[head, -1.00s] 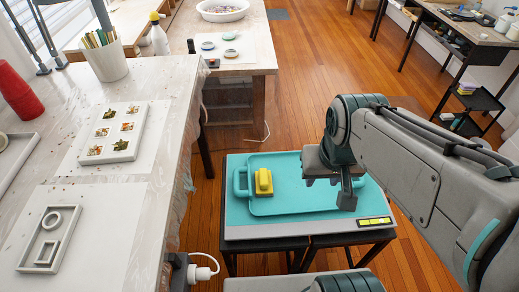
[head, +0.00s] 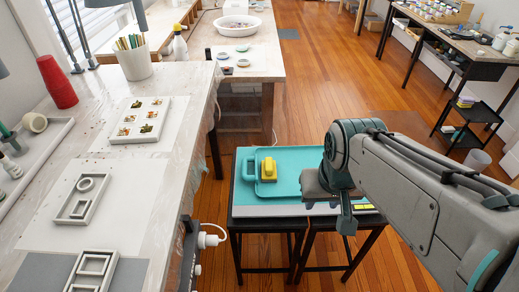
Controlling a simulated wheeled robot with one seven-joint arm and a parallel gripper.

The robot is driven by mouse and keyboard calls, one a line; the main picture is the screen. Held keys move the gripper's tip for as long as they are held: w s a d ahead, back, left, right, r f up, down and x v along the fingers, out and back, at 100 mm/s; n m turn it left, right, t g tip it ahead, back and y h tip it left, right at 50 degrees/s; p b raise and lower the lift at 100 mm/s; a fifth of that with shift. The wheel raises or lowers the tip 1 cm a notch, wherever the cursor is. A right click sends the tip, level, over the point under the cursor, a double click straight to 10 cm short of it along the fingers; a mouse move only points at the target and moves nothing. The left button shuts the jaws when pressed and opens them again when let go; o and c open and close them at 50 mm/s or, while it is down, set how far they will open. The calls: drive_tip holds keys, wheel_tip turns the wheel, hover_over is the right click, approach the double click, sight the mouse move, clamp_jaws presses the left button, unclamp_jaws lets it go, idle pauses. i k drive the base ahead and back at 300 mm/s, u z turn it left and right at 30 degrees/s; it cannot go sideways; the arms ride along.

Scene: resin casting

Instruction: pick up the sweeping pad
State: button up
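The yellow object with a raised grip on top, which I take to be the sweeping pad (head: 267,169), lies on the left part of a teal tray (head: 290,160). The tray has a handle at its left side and rests on a low grey-topped stand. My gripper (head: 328,212) points down over the right front part of the stand, to the right of the yellow pad and apart from it. Its fingers look spread with nothing between them. My arm hides the right part of the tray.
A long white-topped workbench (head: 150,190) runs along the left, with moulds (head: 82,197), a cup of pencils (head: 134,63) and a red cup (head: 56,82). A white plug and cable (head: 210,238) stick out from its side. Wooden floor (head: 330,70) is clear behind the stand.

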sight(268, 167)
drive_tip(key=u, duration=2.55)
drive_tip(key=k, duration=0.4)
drive_tip(key=z, duration=2.1)
drive_tip(key=i, duration=0.5)
drive_tip(key=u, duration=0.05)
